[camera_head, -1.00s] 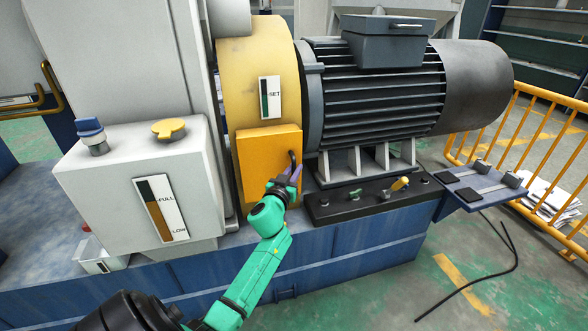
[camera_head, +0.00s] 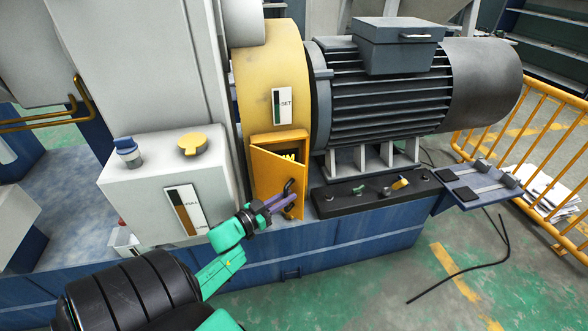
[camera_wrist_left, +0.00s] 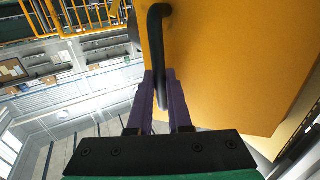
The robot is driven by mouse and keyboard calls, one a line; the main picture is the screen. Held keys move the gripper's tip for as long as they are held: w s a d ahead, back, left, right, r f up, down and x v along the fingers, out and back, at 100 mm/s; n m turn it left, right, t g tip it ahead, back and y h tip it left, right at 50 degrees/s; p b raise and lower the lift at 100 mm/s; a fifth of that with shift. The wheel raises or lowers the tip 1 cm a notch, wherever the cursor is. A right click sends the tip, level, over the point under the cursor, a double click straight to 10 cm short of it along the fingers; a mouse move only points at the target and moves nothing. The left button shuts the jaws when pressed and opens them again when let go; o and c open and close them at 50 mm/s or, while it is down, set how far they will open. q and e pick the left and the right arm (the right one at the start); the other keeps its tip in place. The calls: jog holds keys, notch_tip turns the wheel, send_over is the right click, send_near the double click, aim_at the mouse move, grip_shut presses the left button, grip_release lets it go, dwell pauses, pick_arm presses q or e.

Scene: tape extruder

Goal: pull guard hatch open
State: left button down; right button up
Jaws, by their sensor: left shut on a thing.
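The guard hatch (camera_head: 272,180) is a yellow door on the front of the yellow guard housing (camera_head: 268,80). It stands partly open, with a gap along its top and right side and a dark interior with something yellow inside. Its black handle (camera_head: 288,187) is near the right edge of the door. My left gripper (camera_head: 285,201) is shut on the handle. In the left wrist view the purple fingers (camera_wrist_left: 164,100) sit on both sides of the black handle (camera_wrist_left: 158,50), with the yellow hatch (camera_wrist_left: 225,60) behind. My right gripper is not in view.
A dark motor (camera_head: 390,95) stands right of the housing. A black control strip (camera_head: 375,190) lies below it. A grey box with a level gauge (camera_head: 170,190) stands left of the hatch. A yellow railing (camera_head: 520,140) is at the right. The floor in front is open.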

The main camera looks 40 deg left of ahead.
pick_arm(q)
jog(key=shift+s+a+f+p, duration=0.1)
jog(key=shift+s+a+p, duration=0.1)
jog(key=shift+s+p, duration=0.6)
jog(key=shift+s+a+p, duration=0.2)
jog(key=shift+s+p, duration=0.05)
jog(key=shift+s, duration=1)
jog(key=c, duration=1.1)
grip_release()
jog(key=shift+c, duration=0.2)
jog(key=s+a, duration=0.2)
jog(key=s, duration=1.2)
jog(key=shift+s, duration=0.2)
